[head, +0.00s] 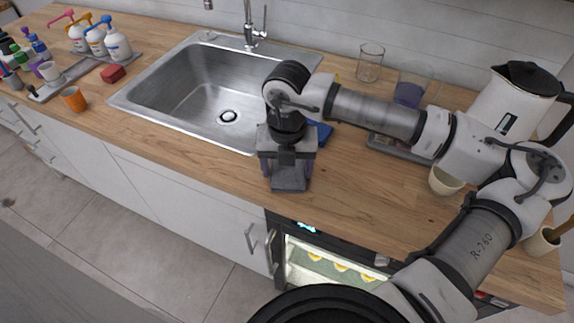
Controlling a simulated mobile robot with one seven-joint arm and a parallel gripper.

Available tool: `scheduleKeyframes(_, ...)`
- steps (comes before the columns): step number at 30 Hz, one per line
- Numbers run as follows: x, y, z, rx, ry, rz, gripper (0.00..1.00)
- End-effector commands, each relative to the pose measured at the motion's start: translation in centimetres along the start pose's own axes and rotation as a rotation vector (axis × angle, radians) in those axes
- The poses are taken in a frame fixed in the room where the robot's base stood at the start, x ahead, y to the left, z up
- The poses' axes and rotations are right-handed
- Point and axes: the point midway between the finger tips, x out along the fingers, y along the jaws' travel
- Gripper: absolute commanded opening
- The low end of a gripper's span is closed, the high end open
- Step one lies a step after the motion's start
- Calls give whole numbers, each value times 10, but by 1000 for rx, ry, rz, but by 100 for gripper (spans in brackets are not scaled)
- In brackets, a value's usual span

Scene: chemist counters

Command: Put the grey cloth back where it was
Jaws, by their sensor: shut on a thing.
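My gripper (288,176) points down over the wooden counter (355,187), near its front edge and just right of the sink's front corner. It is shut on the grey cloth (290,184), which shows as a small dark grey piece between and below the fingers. The cloth is at or just above the counter top; I cannot tell whether it touches. The gripper body hides its upper part.
The steel sink (165,93) is left of my gripper. A blue item (320,133) lies partly hidden behind my wrist. A cream cup (445,181), a white kettle (510,100) and a glass beaker (369,62) stand right. An orange cup (74,99) and pump bottles (117,43) stand left.

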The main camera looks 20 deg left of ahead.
Motion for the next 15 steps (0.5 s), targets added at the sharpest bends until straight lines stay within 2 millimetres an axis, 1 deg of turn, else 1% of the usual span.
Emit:
scheduleKeyframes(1, 3, 0, 0, 0, -1, 0, 51)
scheduleKeyframes(2, 2, 0, 0, 0, -1, 0, 75)
scheduleKeyframes(6, 1, 0, 0, 0, 0, 0, 93)
scheduleKeyframes(15, 0, 0, 0, 0, 0, 0, 94)
